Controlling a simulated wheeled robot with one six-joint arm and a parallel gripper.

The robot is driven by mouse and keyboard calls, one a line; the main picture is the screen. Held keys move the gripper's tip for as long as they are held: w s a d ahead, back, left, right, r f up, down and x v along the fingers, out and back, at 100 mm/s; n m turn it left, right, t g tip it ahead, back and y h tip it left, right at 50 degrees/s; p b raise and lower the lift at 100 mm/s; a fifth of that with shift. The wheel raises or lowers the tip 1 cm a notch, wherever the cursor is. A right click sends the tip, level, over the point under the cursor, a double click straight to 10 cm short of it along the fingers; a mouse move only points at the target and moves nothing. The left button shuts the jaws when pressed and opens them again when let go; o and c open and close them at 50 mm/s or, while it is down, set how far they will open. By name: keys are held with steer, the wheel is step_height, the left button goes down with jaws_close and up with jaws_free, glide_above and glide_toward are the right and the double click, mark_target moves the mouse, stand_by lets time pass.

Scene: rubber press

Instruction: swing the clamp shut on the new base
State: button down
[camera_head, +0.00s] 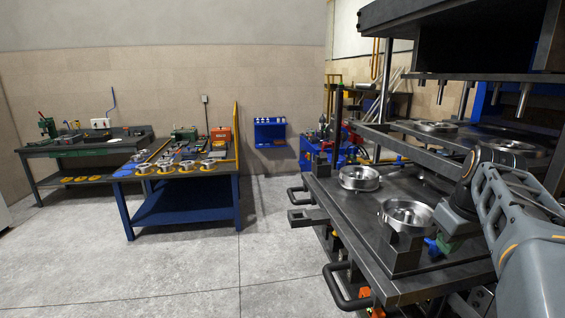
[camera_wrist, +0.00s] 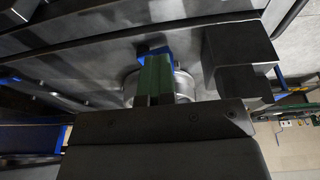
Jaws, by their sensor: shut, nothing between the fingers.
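A round silver base (camera_head: 407,212) sits on the dark press plate (camera_head: 350,217), near its front. A dark block (camera_head: 402,252), which looks like a clamp, stands against the base's near side; I cannot tell how far it is swung. It also shows in the wrist view (camera_wrist: 240,55). My gripper (camera_head: 442,246) is low at the right of this block, apart from it. Its green fingers (camera_wrist: 153,78) are shut and empty. A small blue piece (camera_wrist: 154,50) shows at their tips; I cannot tell whether they touch it. The fingers hide part of the base (camera_wrist: 184,85).
A second round base (camera_head: 360,178) lies farther back on the plate. Another dark block (camera_head: 308,216) juts over the left edge, near bar handles (camera_head: 345,291). The upper press platen (camera_head: 480,75) hangs above. A blue worktable (camera_head: 185,205) stands left, with open floor between.

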steer(key=shift+w+a+g+p, duration=0.35)
steer(key=shift+a+p, duration=0.25)
steer(key=shift+p, duration=0.25)
steer(key=shift+w+d+r+p, duration=0.15)
steer(key=shift+r+p, duration=0.35)
steer(key=shift+r, duration=0.1)
steer(key=shift+s+d+r+p, duration=0.1)
steer(key=shift+s+r+p, duration=0.15)
steer(key=shift+r, duration=0.4)
steer(key=shift+s+r+p, duration=0.15)
steer(key=shift+r+p, duration=0.05)
steer(key=shift+r, duration=0.4)
steer(key=shift+s+d, duration=0.1)
